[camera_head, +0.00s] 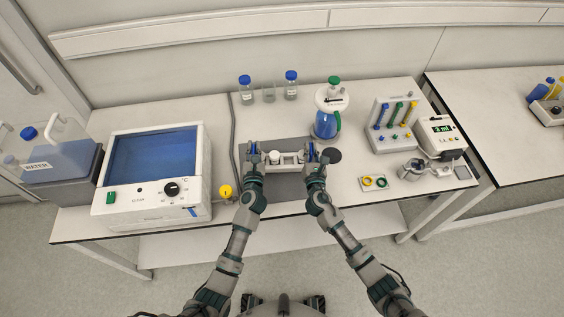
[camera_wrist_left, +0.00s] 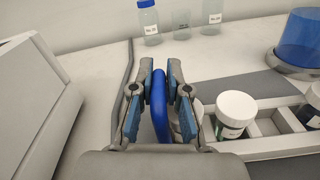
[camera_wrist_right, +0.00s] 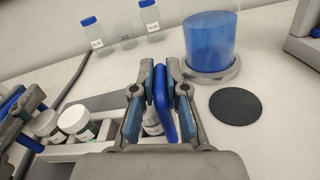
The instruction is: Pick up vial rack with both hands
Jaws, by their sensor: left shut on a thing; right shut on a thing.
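The vial rack (camera_head: 284,168) is a pale tray with a blue handle at each end, on the grey mat area of the bench. It holds white-capped vials, which show in the left wrist view (camera_wrist_left: 235,110) and the right wrist view (camera_wrist_right: 75,120). My left gripper (camera_head: 254,152) is shut on the rack's left blue handle (camera_wrist_left: 158,105). My right gripper (camera_head: 312,153) is shut on its right blue handle (camera_wrist_right: 163,105). Whether the rack touches the bench or is just above it, I cannot tell.
Blue-capped bottles (camera_head: 291,86) stand behind the rack. A blue-filled flask (camera_head: 327,122) and a black disc (camera_head: 332,155) are close on the right. A heating bath (camera_head: 153,170) stands on the left, with a grey cable (camera_head: 233,130) between. A tube stand (camera_head: 395,125) is further right.

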